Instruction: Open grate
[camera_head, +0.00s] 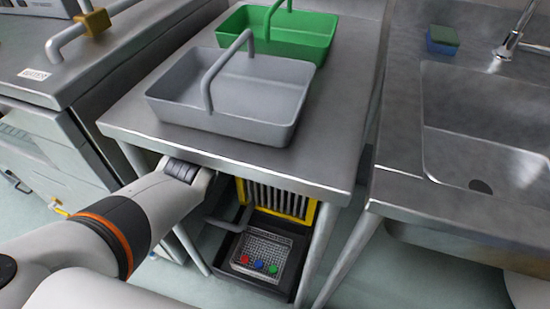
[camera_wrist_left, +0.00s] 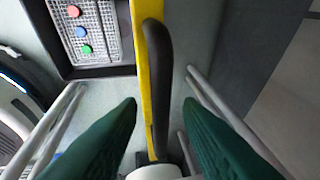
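The grate (camera_head: 277,196), with light vertical bars in a yellow frame, stands under the metal table, partly covered by the tabletop. In the left wrist view its yellow edge (camera_wrist_left: 143,48) runs beside a long black handle (camera_wrist_left: 159,75). My left gripper (camera_wrist_left: 161,100) has two green fingers spread apart, one on each side of the handle. I see a gap between each finger and the handle; whether the fingers reach its depth is unclear. In the head view my left arm reaches under the tabletop and its fingers are hidden. My right gripper is not in view.
A dark panel (camera_head: 231,275) with mesh and red, blue and green buttons sits below the grate. Table legs (camera_head: 318,250) flank this space. A grey basket (camera_head: 228,105) and a green basket (camera_head: 300,52) stand on the tabletop (camera_head: 130,118). A sink (camera_head: 470,150) lies right.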

